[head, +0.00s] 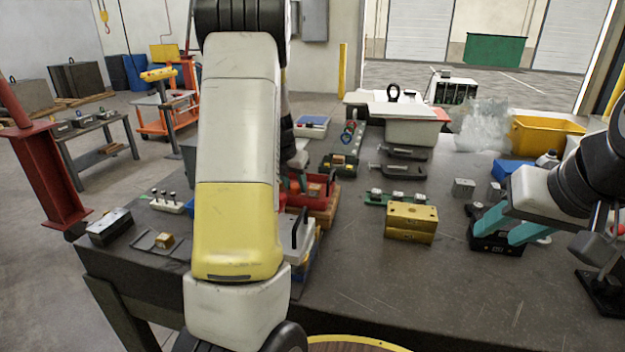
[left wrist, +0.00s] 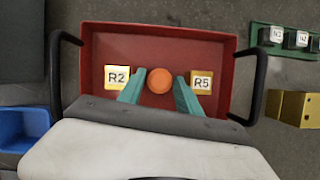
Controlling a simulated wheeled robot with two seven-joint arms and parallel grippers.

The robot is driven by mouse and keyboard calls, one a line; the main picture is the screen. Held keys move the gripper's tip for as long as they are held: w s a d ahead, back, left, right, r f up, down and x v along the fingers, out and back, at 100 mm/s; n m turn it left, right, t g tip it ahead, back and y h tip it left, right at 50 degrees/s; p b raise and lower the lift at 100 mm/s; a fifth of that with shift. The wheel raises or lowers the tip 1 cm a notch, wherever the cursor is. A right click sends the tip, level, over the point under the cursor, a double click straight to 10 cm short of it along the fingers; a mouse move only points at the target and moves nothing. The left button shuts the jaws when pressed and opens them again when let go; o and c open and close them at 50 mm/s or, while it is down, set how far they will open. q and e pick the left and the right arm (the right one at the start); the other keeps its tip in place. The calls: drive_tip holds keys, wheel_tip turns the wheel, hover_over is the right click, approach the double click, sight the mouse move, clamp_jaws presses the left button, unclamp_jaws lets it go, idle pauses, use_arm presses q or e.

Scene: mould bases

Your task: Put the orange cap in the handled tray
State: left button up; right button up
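The handled tray (left wrist: 105,40) is red with a black handle at each end. In the left wrist view it lies below my left gripper. The orange cap (left wrist: 159,81) is round and sits within the tray's outline, between two labelled blocks. My left gripper (left wrist: 160,80) has its teal fingers on either side of the cap, with a narrow gap visible at each side.
An R2 block (left wrist: 117,77) and an R5 block (left wrist: 202,80) flank the fingers. A gold block (head: 410,222) and a green rack (head: 375,199) stand right of the tray. A blue bin (left wrist: 22,130) is at its left. The bench's front middle is clear.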

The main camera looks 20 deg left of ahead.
use_arm(q)
drive_tip(key=v, duration=1.2)
drive_tip(key=s+d+r+m, duration=0.2)
drive_tip(key=s+d+m, duration=0.3)
drive_tip(key=s+m, duration=0.3)
drive_tip(key=s+d+r+m+t+h, duration=0.1)
drive_tip(key=s+d+m, duration=0.5)
drive_tip(key=m, duration=0.9)
drive_tip(key=s+d+r+m, duration=0.2)
drive_tip(key=s+d+m, duration=0.4)
drive_tip(key=s+m, duration=0.6)
drive_tip(key=shift+r+t+h, duration=0.3)
drive_tip(key=shift+r+h, duration=0.1)
wheel_tip(320, 180, up, 9)
